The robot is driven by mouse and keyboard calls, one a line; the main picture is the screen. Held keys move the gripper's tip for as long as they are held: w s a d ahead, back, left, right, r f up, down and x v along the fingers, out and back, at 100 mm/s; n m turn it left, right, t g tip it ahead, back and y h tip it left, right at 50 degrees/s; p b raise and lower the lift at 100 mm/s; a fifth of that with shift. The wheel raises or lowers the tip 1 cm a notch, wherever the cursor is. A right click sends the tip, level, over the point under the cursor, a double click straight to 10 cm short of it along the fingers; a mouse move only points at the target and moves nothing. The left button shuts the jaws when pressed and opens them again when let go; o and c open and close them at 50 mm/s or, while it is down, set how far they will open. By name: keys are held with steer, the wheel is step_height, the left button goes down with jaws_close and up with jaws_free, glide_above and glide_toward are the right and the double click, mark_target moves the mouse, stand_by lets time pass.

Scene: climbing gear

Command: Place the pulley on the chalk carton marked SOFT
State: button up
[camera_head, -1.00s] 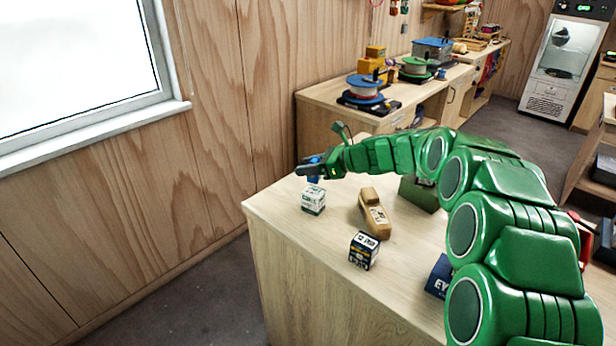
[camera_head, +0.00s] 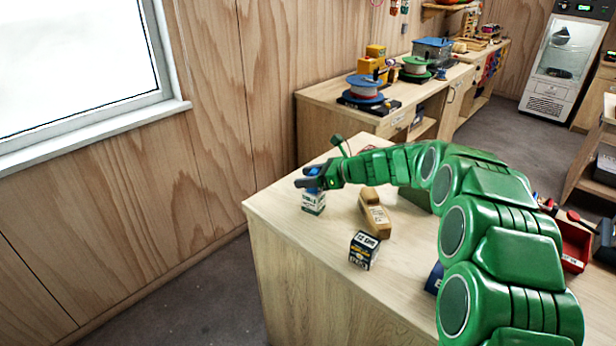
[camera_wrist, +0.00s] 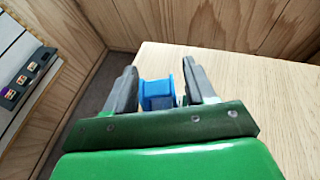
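The blue pulley (camera_head: 314,172) is between the fingers of my gripper (camera_head: 312,181), directly above a small white and green carton (camera_head: 314,205). In the wrist view the pulley (camera_wrist: 157,94) sits between the two dark fingers (camera_wrist: 160,88), which close on its sides. The gripper covers the carton's top, so I cannot tell whether the pulley touches it. A dark blue carton (camera_head: 434,278) is partly hidden by my arm. I cannot clearly read SOFT on any carton.
A tan, brush-like block (camera_head: 375,214) lies right of the white and green carton on the wooden table (camera_head: 300,245). A green object (camera_head: 415,196) is partly behind my arm. The table's left edge is close to the carton. A red bin (camera_head: 574,247) stands at right.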

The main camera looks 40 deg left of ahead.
steer(key=shift+o, duration=0.4)
steer(key=shift+d+r, duration=0.1)
steer(key=shift+r, duration=0.1)
steer(key=v, duration=1.2)
steer(key=s+d+r+n+t+h, duration=0.15)
steer(key=s+d, duration=0.25)
steer(key=d, duration=0.5)
steer(key=s+d+r+n+h, duration=0.2)
steer(key=s+d+n, duration=0.15)
steer(key=d, duration=0.45)
steer(key=s+d+r+n+h, duration=0.2)
steer(key=s+d, duration=0.3)
steer(key=d, duration=0.4)
steer(key=s+d+f+n+h, duration=0.1)
steer(key=s+d+n+h, duration=0.1)
steer(key=s+d, duration=0.5)
steer(key=s+d+f+n+t+h, duration=0.1)
steer(key=s+d, duration=0.6)
steer(key=d, duration=0.7)
steer(key=s+d+f+n+t+h, duration=0.1)
steer(key=s+d+f+n+h, duration=0.1)
steer(key=s+d, duration=0.6)
steer(key=d+n+h, duration=0.1)
steer(key=d+h, duration=0.1)
steer(key=shift+d, duration=0.4)
